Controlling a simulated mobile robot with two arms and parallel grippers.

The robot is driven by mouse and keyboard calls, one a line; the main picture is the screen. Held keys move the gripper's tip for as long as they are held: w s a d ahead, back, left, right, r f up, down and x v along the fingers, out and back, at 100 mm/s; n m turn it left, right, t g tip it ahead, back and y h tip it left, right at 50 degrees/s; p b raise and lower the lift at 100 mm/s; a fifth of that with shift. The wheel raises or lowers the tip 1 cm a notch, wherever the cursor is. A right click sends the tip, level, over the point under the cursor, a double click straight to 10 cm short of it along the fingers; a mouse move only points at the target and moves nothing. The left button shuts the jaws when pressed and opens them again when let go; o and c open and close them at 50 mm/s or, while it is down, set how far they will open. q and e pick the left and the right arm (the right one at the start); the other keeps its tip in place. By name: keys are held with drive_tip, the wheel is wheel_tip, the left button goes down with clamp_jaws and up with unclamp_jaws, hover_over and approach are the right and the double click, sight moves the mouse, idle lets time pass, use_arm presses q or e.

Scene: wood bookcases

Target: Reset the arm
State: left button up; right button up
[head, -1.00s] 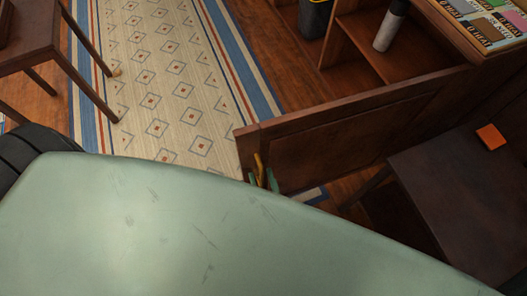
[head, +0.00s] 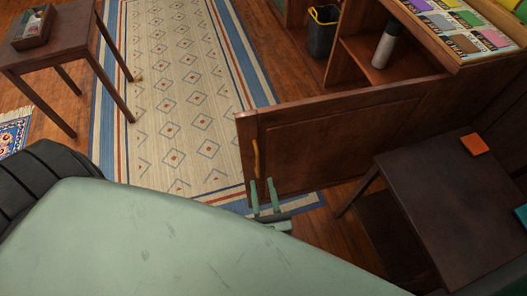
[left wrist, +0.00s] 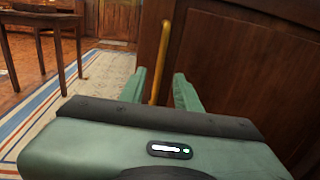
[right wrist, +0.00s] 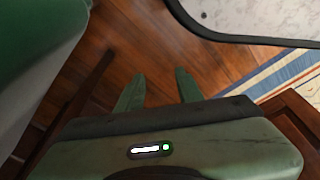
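My left gripper (head: 262,184) is in front of the open brown cabinet door (head: 350,135), close to its yellow handle (head: 256,160). In the left wrist view the two green fingers (left wrist: 160,82) are apart, with the handle (left wrist: 162,50) appearing upright between them. I see nothing gripped; whether they touch the handle I cannot tell. My right gripper (right wrist: 157,83) shows only in the right wrist view. Its fingers are apart and empty over the wooden floor. In the head view it is hidden.
A dark side table (head: 445,195) with an orange block (head: 474,144) stands at right. A wooden table (head: 60,50) stands at left. The patterned rug (head: 175,90) between them is clear.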

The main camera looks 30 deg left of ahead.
idle(0.4)
